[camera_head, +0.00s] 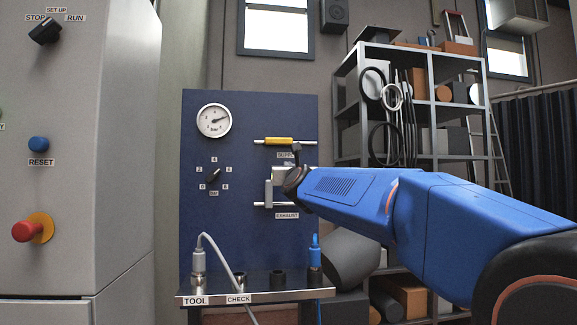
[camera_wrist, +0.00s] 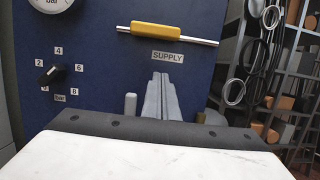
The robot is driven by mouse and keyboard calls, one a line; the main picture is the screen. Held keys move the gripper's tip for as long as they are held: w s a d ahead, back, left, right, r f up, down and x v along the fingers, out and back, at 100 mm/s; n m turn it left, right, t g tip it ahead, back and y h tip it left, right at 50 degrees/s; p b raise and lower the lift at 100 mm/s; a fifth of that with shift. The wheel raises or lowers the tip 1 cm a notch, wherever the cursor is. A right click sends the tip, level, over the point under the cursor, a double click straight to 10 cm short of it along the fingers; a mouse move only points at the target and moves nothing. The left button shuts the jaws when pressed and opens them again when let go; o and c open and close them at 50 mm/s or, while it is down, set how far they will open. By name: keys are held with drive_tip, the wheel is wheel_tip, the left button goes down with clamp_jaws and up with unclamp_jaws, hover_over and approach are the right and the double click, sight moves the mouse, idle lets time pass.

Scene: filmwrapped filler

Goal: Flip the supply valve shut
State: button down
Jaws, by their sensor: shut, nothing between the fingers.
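The supply valve's yellow handle (camera_head: 279,140) lies horizontal, in line with its thin metal pipe, on the blue panel (camera_head: 232,150). It also shows in the wrist view (camera_wrist: 166,31), above the SUPPLY label (camera_wrist: 167,57). My gripper (camera_head: 282,172) is just below the supply valve in the head view, partly hidden by my wrist. In the wrist view its fingers (camera_wrist: 160,92) are together and empty, pointing at the panel below the label, apart from the yellow handle.
Below, a grey upright handle (camera_head: 268,194) stands at the EXHAUST pipe, close to my gripper. A gauge (camera_head: 214,120) and a black selector knob (camera_head: 213,177) are to the left. A ledge (camera_head: 255,294) with hose fittings runs along the bottom. Shelving (camera_head: 433,120) stands at right.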

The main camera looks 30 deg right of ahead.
sight(279, 141)
drive_tip(key=x, duration=0.7)
drive_tip(key=shift+w+d+r, duration=0.1)
drive_tip(key=shift+w+r, duration=0.1)
drive_tip(key=shift+w, duration=0.15)
drive_tip(key=shift+s+r, duration=0.15)
drive_tip(key=shift+r, duration=1.65)
